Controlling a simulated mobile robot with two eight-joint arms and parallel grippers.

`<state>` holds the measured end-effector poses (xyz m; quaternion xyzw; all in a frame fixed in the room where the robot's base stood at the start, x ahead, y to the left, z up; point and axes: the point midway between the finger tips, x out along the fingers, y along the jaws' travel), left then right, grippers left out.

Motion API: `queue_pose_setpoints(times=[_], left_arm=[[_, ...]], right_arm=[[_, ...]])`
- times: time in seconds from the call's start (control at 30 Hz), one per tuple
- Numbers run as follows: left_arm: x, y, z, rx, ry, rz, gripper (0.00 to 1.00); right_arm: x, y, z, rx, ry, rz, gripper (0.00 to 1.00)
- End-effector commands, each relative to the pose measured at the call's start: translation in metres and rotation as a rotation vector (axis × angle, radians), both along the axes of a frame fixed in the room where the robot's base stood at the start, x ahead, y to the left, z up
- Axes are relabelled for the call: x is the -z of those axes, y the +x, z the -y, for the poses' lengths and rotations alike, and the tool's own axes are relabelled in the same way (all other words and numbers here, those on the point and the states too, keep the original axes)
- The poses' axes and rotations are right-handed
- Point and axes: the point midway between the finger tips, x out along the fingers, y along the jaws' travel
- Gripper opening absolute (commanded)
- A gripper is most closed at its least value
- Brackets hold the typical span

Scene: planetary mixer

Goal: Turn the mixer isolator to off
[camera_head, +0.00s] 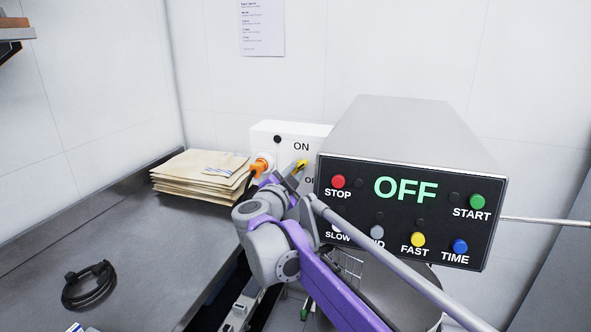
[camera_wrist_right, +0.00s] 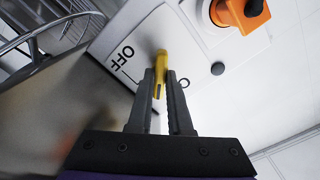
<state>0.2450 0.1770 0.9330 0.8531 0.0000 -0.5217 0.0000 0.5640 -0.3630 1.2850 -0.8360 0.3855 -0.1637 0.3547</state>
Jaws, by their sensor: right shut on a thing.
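The isolator is a white box (camera_head: 268,132) on the back wall, left of the mixer head, marked ON at the top and OFF lower down. Its yellow handle (camera_head: 301,164) shows at the tip of my right gripper (camera_head: 292,174). In the right wrist view the fingers (camera_wrist_right: 166,88) are shut on the yellow handle (camera_wrist_right: 161,58), one finger on each side. The OFF label (camera_wrist_right: 122,57) is just left of the handle there. The mixer panel (camera_head: 408,212) shows a green OFF. My left gripper is not in view.
An orange plug (camera_head: 259,166) sticks out of the box left of the handle. A stack of envelopes (camera_head: 201,172) and a coiled black cable (camera_head: 89,285) lie on the grey counter (camera_head: 150,250). The grey mixer head (camera_head: 415,130) stands close to the right of my gripper.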

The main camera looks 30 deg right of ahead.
Motion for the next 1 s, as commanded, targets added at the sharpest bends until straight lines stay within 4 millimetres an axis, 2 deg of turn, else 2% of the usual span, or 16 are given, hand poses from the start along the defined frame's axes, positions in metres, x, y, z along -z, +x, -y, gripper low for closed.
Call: queue_pose_setpoints(times=[0.5,0.87,1.0], left_arm=[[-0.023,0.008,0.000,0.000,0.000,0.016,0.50],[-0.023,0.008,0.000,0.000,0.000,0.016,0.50],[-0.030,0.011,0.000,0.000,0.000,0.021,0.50]], right_arm=[[-0.001,0.000,0.000,0.000,0.249,0.291,0.00],[0.000,0.000,0.000,0.000,0.262,0.307,0.00],[-0.002,0.000,0.000,-0.001,0.311,0.366,0.00]])
